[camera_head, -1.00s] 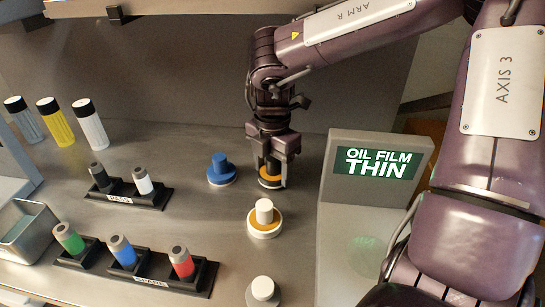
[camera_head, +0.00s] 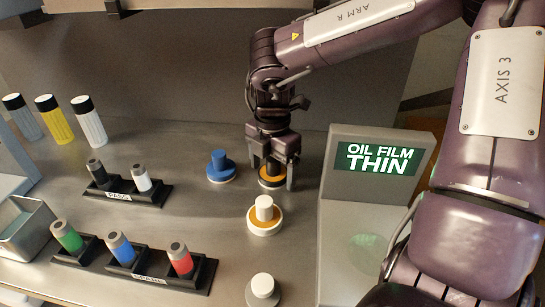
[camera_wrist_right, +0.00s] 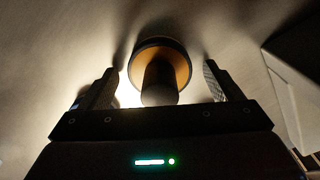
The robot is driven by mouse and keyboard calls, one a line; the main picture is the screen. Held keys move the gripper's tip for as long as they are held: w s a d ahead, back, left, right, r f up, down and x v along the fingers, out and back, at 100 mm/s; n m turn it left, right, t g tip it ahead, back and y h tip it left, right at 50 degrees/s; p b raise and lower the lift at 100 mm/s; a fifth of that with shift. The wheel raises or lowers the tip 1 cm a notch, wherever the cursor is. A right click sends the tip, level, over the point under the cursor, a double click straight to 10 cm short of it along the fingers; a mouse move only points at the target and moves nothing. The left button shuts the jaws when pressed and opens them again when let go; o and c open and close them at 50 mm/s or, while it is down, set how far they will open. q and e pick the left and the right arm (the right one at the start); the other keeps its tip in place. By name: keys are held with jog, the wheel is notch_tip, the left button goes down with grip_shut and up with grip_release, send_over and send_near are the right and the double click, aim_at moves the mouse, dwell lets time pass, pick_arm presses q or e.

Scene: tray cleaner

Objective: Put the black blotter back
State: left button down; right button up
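The black blotter (camera_head: 272,181) stands on the bench, a dark knob on a round base with an orange top. In the wrist view its dark knob (camera_wrist_right: 158,82) shows in front of the orange and black disc. My right gripper (camera_head: 273,174) is open, its fingers on either side of the blotter. The wrist view shows gaps between the right gripper's fingers (camera_wrist_right: 160,88) and the knob. My left gripper is not in view.
A blue blotter (camera_head: 220,168) stands just left, a white-knobbed one (camera_head: 264,216) in front, and a pale one (camera_head: 263,290) nearer. A grey console (camera_head: 345,230) reading "OIL FILM THIN" is at right. Two black racks (camera_head: 153,197) (camera_head: 198,278) of cylinders and a metal bin (camera_head: 25,225) are left.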

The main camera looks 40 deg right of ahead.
notch_tip(320, 180, up, 7)
jog(key=shift+r+p, duration=0.1)
jog(key=shift+p, duration=0.2)
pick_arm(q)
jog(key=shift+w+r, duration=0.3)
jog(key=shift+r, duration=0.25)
pick_arm(e)
jog(key=shift+r, duration=0.35)
